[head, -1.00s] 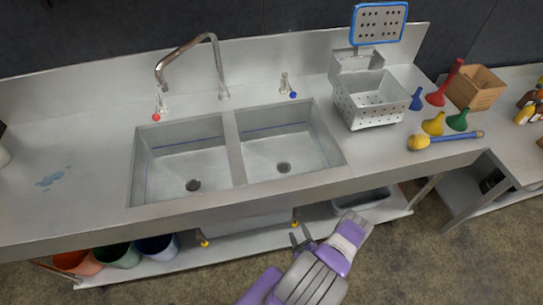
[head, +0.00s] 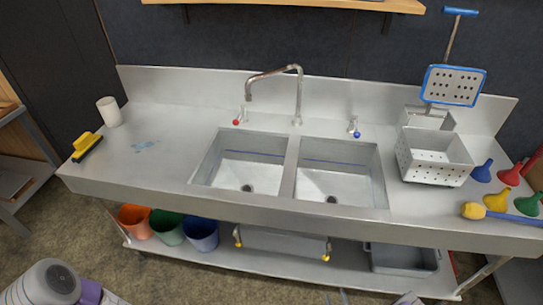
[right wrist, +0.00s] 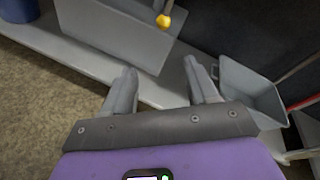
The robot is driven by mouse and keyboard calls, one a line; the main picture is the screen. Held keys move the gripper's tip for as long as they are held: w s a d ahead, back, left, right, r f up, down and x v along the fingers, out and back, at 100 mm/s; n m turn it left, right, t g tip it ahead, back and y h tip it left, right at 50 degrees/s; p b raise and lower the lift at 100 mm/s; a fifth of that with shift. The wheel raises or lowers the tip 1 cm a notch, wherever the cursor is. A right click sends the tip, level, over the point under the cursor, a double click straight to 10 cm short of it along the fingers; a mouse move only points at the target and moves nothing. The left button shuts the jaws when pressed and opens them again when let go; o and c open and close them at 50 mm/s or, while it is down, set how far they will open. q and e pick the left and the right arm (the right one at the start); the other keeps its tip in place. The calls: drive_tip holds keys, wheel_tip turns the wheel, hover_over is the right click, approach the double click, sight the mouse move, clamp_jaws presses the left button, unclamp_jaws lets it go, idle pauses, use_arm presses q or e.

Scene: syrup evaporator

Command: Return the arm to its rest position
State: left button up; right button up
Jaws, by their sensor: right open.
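My right gripper (head: 372,298) barely shows at the bottom edge of the head view, in front of the sink counter and low down. In the right wrist view my right gripper (right wrist: 161,76) is open, its two grey fingers spread wide apart with nothing between them. Its fingers point towards the lower shelf, with the grey tub (right wrist: 250,92) to the right of them. Most of the right arm is out of the head view. A grey and purple part of my own arm shows at the bottom left corner; no left gripper shows there.
The steel sink counter (head: 150,172) spans the view. Orange (head: 134,219), green (head: 167,227) and blue (head: 201,234) buckets stand on the shelf below. A perforated basket (head: 434,165) and a blue-framed skimmer (head: 454,86) are at the right. The floor in front is clear.

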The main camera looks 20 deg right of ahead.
drive_tip(key=w+a+r+n+g+y, duration=0.3)
drive_tip(key=a+r+n+y, duration=0.15)
drive_tip(key=a+y, duration=0.5)
drive_tip(key=w+a+r+n+g+y, duration=0.25)
drive_tip(key=a+n+y, duration=0.4)
drive_tip(key=a, duration=0.65)
drive_tip(key=s+a+r+n+g+h, duration=0.2)
drive_tip(key=s+a+n+g, duration=0.1)
drive_tip(key=s+n+g, duration=0.3)
drive_tip(key=s+a+r+n+g+h, duration=0.1)
drive_tip(key=s+a+r+n+g, duration=0.2)
drive_tip(key=n+g, duration=0.45)
drive_tip(key=w+r+n+t+h, duration=0.3)
drive_tip(key=w+r+n+t, duration=0.2)
drive_tip(key=n, duration=0.2)
drive_tip(key=shift+w+a+h, duration=0.25)
drive_tip(key=shift+w+h, duration=0.15)
